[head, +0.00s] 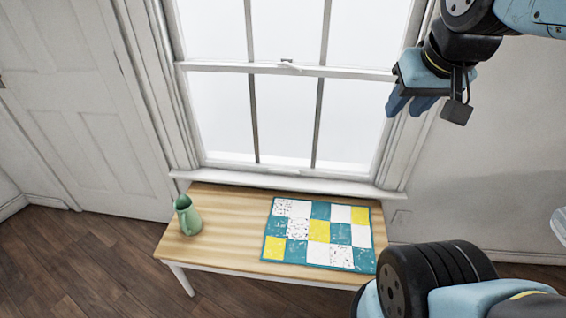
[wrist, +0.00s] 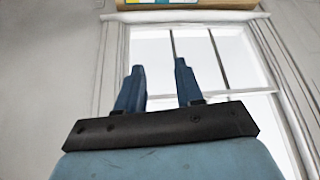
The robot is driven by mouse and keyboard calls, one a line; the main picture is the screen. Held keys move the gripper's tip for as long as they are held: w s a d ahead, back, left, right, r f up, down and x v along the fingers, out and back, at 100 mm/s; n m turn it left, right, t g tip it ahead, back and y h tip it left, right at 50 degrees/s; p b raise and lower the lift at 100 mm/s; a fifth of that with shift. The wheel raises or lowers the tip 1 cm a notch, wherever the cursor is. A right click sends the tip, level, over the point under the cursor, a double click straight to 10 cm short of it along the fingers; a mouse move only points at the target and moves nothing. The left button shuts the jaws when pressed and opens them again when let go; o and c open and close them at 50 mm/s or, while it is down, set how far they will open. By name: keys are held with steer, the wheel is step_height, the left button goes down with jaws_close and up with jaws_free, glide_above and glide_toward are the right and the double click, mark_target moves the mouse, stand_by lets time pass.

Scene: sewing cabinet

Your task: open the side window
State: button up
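The side window (head: 287,112) is a white sash window in the middle of the head view. Its lower sash looks down against the sill, and a small catch (head: 288,64) sits on the meeting rail. My gripper (head: 398,104) is at the right side of the window in the head view, apart from the catch. In the wrist view my gripper (wrist: 159,70) has its two blue fingers spread with nothing between them. The window (wrist: 195,60) lies beyond the fingers there, appearing upside down.
A wooden table (head: 220,215) stands below the window. A white panelled door (head: 90,90) is at the left. Wooden floor (head: 90,260) is bare at lower left.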

steer(key=w+f+n+t, duration=0.1)
steer(key=w+f+n, duration=0.2)
steer(key=w, duration=0.8)
steer(key=w+f+n+t, duration=0.1)
steer(key=w+f+n, duration=0.25)
steer(key=w, duration=0.65)
steer(key=w+f+n+t, duration=0.2)
steer(key=w+f+n, duration=0.15)
steer(key=w, duration=0.75)
steer(key=w+a+f+n+y, duration=0.1)
steer(key=w+f+n, duration=0.2)
steer(key=w+f, duration=0.45)
steer(key=n+t+y, duration=0.4)
steer(key=n+y, duration=0.4)
steer(key=n, duration=0.2)
glide_toward(284, 171)
steer(key=x, duration=1)
steer(key=shift+w+a+f, duration=0.1)
steer(key=shift+w+f, duration=0.15)
steer(key=shift+w, duration=0.05)
